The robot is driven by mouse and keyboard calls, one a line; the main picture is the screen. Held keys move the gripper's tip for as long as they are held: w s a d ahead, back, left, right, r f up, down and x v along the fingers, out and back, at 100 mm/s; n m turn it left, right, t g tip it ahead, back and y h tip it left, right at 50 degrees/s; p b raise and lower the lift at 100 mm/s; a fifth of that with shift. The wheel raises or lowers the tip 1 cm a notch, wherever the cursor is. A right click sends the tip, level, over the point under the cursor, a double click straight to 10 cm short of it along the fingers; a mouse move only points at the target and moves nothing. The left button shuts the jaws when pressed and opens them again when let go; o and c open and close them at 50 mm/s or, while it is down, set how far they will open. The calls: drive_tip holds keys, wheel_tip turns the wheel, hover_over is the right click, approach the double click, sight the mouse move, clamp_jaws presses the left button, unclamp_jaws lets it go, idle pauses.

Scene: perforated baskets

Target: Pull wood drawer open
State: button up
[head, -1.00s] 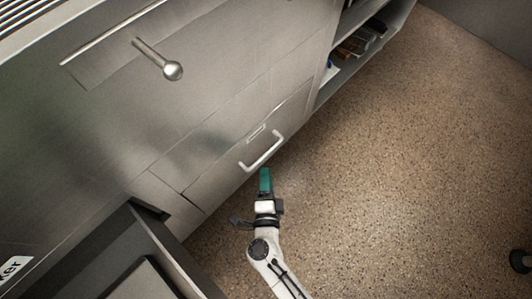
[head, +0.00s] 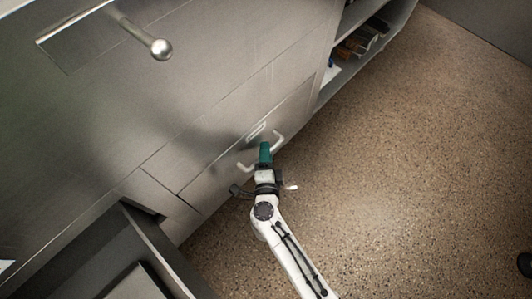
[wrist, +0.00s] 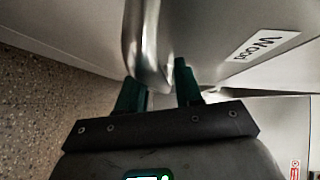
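The wood drawer (head: 212,180) is a grey front low in the cabinet and looks closed. Its "Wood" label (wrist: 261,47) shows in the wrist view. Its pale bar handle (head: 279,137) is partly hidden behind my gripper (head: 265,147) in the head view. In the wrist view the handle (wrist: 150,45) runs down between the two green fingers of my gripper (wrist: 158,92). The fingers are apart, one on each side of the handle, with a small gap at the right finger.
An open shelf (head: 345,62) holds several items at upper right. A dark bin-like box (head: 135,235) stands at lower left.

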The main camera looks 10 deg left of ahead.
clamp_jaws()
drive_tip(key=shift+s, duration=0.1)
idle(0.3)
